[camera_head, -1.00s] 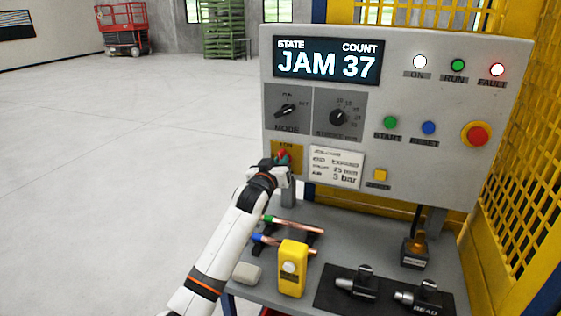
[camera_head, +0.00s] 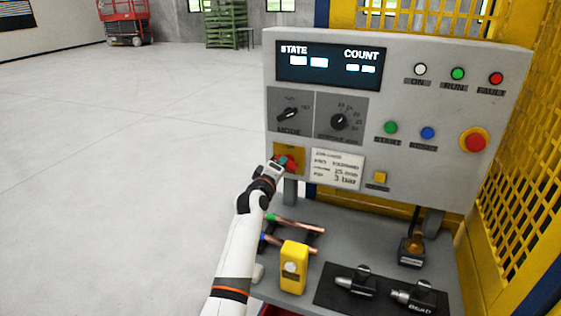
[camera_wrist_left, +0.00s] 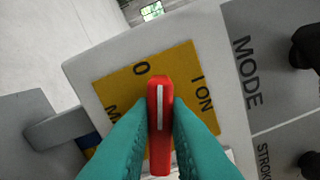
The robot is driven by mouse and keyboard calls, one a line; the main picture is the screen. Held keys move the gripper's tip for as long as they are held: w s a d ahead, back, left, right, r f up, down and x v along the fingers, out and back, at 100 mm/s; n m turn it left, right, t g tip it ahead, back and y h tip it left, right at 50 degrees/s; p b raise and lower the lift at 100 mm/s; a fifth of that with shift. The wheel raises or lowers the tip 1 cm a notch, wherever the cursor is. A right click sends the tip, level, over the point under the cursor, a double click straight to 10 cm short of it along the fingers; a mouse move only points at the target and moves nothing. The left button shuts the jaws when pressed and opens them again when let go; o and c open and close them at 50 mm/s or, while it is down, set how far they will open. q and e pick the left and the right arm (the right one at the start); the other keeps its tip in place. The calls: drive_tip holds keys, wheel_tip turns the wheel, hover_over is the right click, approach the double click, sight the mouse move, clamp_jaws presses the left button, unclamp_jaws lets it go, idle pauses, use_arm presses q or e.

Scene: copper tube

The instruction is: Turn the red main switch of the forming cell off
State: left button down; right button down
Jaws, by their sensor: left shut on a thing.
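The red main switch (camera_head: 290,164) sits on a yellow plate at the lower left of the grey panel. In the left wrist view its red handle (camera_wrist_left: 160,95) carries a white line. The line points up in that picture, just right of the "O" mark and left of "I ON". My left gripper (camera_head: 279,166) is shut on the handle, with a teal finger on each side in the left wrist view (camera_wrist_left: 160,125). The fingers hide part of the plate. My right gripper is not in view.
The panel's display (camera_head: 332,65) shows only pale blocks under STATE and COUNT. The FAULT lamp (camera_head: 496,79) looks dull red. Below are copper tubes (camera_head: 300,225), a yellow device (camera_head: 293,267) and a dark tool mat (camera_head: 330,300). Floor at left is clear.

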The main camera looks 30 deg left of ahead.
use_arm(q)
drive_tip(key=shift+f+n+p, duration=0.15)
drive_tip(key=shift+n+p, duration=0.55)
drive_tip(key=shift+n, duration=1.5)
drive_tip(key=c, duration=1.4)
unclamp_jaws()
drive_tip(key=shift+s+f, duration=0.1)
drive_tip(key=b+v, duration=0.1)
drive_tip(key=v, duration=1)
drive_tip(key=shift+s+b, duration=0.4)
